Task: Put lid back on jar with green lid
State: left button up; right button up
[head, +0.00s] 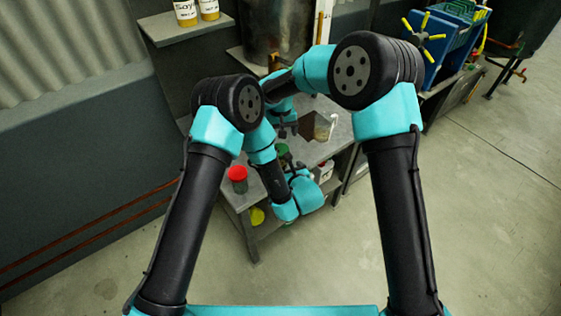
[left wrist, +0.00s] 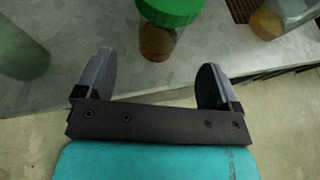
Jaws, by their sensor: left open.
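In the left wrist view a ridged green lid (left wrist: 168,10) is at the top edge, directly over a small amber-brown jar (left wrist: 157,43). I cannot tell whether the lid rests on the jar or is apart from it. My left gripper (left wrist: 155,82) is open and empty, its two fingers either side of the jar's line and short of it. In the head view my left gripper (head: 293,162) is low at the bench front, near a small green thing (head: 283,150). My right gripper (head: 288,129) is over the bench behind it; its fingers are too small to read.
A red-lidded jar (head: 237,174) stands at the bench's left front. A clear jug (head: 324,127) stands at right on the grey bench (head: 310,152). A greenish jar (left wrist: 22,48) is left in the wrist view. A large metal drum (head: 277,28) stands behind.

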pick_arm(q)
jog(key=x, duration=0.8)
